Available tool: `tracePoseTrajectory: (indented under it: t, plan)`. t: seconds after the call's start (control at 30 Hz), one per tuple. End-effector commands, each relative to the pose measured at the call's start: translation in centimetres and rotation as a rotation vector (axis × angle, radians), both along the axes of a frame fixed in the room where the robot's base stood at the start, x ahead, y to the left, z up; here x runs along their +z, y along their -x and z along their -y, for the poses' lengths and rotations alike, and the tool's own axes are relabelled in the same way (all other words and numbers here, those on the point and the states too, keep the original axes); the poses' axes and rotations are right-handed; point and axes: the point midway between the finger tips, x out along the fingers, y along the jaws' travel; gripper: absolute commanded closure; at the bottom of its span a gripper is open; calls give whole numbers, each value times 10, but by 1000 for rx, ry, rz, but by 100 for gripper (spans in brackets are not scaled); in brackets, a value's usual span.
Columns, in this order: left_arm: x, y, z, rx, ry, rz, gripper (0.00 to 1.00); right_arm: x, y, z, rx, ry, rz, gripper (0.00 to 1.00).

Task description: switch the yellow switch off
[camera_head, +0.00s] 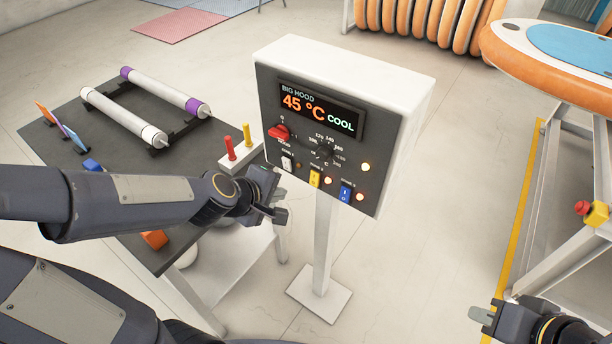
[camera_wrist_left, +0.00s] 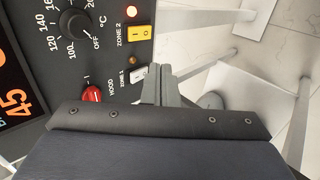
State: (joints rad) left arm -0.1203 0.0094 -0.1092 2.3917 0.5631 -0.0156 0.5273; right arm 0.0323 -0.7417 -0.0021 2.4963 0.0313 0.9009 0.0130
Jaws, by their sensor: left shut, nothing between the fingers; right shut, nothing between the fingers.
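The yellow switch (camera_head: 314,179) is in the lower row of the control box's front panel, between a white switch (camera_head: 287,163) and a blue switch (camera_head: 346,192). My left gripper (camera_head: 279,212) is shut and empty, at the lower left of the panel. In the wrist view its fingertips (camera_wrist_left: 160,75) are beside the white switch, apart from the yellow one; contact cannot be told. My right gripper (camera_head: 483,316) is shut at the lower right, far from the box.
The control box (camera_head: 345,65) stands on a white post and shows 45 °C and COOL. A red knob (camera_head: 278,132) and a black dial sit above the switches. A dark table (camera_head: 95,145) with rollers stands left. An orange-edged board (camera_head: 545,70) lies on a stand at right.

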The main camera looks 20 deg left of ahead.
Motion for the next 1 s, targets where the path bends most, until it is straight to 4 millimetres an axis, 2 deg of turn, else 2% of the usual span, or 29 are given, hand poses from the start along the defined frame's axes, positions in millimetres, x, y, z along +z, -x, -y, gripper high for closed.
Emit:
tracePoseTrajectory:
  t: [0.13,0.47,0.57,0.8,1.0]
  plan:
    - [-2,6,-1,1,-1,-6,100,1,0,0,0,0,1,100]
    - [-7,2,0,0,-2,-5,100,-4,0,0,0,0,0,100]
    - [-18,-6,3,-1,-2,-7,100,-14,0,0,0,0,1,100]
    - [-53,-39,15,1,-2,-8,100,-41,0,0,0,0,0,100]
    - [-76,-67,25,1,0,-7,100,-51,0,0,0,0,0,100]
